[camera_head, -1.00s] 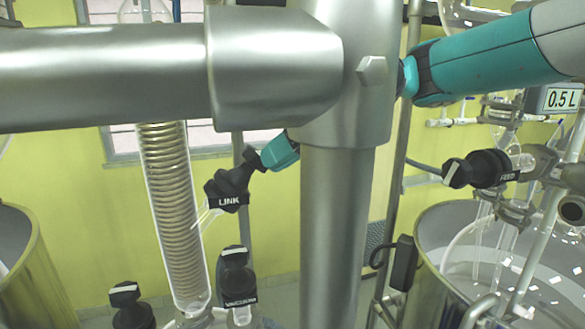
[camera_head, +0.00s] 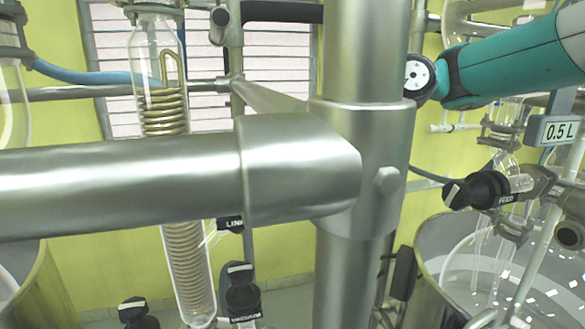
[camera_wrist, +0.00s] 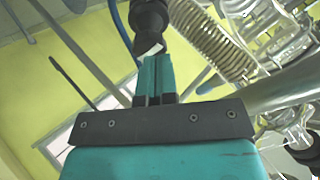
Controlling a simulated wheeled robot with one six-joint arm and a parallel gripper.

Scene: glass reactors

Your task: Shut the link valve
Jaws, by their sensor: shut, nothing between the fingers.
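The link valve (camera_head: 231,224) is mostly hidden behind a thick steel pipe in the head view; only a strip of its black body with part of the LINK label shows below the pipe. In the wrist view a black valve knob (camera_wrist: 149,18) with a white mark on its end stands right in front of my gripper (camera_wrist: 156,60). The teal fingers are shut together with nothing between them. Their tips are at the knob's end; I cannot tell whether they touch it. The gripper is hidden in the head view.
The horizontal steel pipe (camera_head: 120,187) and upright steel post (camera_head: 365,150) block the head view. A glass coil condenser (camera_head: 187,260) stands close to the link valve. The vacuum valve (camera_head: 241,290) is below it; the feed valve (camera_head: 480,190) is at right above a steel vessel.

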